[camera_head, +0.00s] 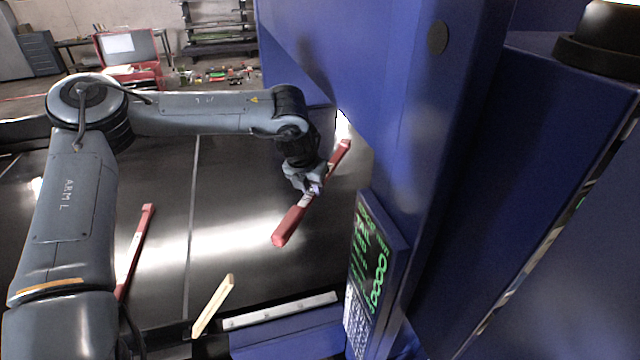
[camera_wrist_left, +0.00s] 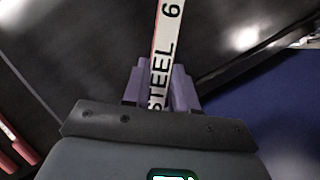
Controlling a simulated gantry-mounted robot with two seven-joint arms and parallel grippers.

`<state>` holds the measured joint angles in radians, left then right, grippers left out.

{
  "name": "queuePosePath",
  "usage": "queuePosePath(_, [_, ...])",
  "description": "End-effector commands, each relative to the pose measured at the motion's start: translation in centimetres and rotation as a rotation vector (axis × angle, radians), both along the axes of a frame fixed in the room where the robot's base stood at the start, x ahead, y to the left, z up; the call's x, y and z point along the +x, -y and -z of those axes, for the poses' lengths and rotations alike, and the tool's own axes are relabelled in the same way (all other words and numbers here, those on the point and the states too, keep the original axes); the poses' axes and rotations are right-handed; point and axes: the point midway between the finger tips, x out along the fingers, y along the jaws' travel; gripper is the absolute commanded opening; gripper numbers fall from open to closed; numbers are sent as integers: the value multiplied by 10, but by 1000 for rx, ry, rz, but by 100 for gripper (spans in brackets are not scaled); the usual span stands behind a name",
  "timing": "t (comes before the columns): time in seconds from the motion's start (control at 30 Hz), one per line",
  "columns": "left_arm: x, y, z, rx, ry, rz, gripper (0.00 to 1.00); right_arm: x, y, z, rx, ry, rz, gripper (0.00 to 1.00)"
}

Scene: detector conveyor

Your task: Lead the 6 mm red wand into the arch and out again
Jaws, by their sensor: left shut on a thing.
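The red wand (camera_head: 290,224) has a white label; in the left wrist view the label (camera_wrist_left: 165,45) reads "STEEL 6". My left gripper (camera_head: 314,189) is shut on the wand around its middle. The gripper's fingers also show in the left wrist view (camera_wrist_left: 160,88), one on each side of the label. The wand is held slanted, its near end pointing down-left and its far end up-right. The blue detector arch (camera_head: 400,110) stands over the dark belt (camera_head: 235,190). The wand's far end shows at the arch's opening; how deep it reaches I cannot tell. My right gripper is out of view.
A second red wand (camera_head: 136,243) lies at the left, partly behind my left arm. A cream wand (camera_head: 213,304) lies by the near edge, beside a white strip (camera_head: 280,310). A panel with green digits (camera_head: 372,265) is on the arch's near post. The middle belt is clear.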

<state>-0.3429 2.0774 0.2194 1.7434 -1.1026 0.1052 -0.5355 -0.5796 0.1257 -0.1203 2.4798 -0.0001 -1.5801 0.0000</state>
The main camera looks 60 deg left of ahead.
Motion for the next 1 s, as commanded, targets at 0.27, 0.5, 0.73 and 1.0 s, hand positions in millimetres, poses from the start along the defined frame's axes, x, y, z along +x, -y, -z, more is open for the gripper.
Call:
queuePosePath(0.27, [-37,-11,-5,-4,8,-3,0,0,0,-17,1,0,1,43])
queuePosePath(0.5, [-61,-18,-2,0,8,-3,0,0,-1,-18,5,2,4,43])
queuePosePath(0.73, [-79,-22,3,2,8,1,0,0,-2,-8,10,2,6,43])
queuePosePath(1.0, [-111,-31,5,6,6,1,0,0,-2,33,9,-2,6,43])
